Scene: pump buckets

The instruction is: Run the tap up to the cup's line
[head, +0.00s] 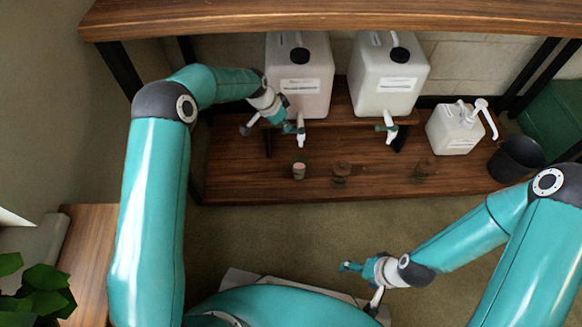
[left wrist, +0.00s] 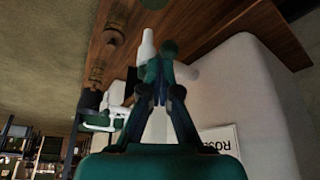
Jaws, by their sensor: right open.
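A small cup (head: 299,171) with green and pinkish bands stands on the lower wooden shelf, below the tap (head: 301,130) of the left white canister (head: 299,85). I cannot make out a fill line or any stream. My left gripper (head: 289,127) is at that tap, beside its white spout. In the left wrist view the white spout (left wrist: 147,48) shows just past my left fingertips (left wrist: 160,68). The fingertips look close together; whether they grip the tap is hidden. My right gripper (head: 360,268) is open and empty, low in front of the shelf.
A second canister (head: 389,82) with its own tap (head: 387,127) stands to the right. Two brown cups (head: 340,173) (head: 422,169) stand along the lower shelf. A pump bottle (head: 455,130), a black bucket (head: 516,158) and a green bin (head: 555,118) are at the right. A top shelf (head: 330,16) overhangs.

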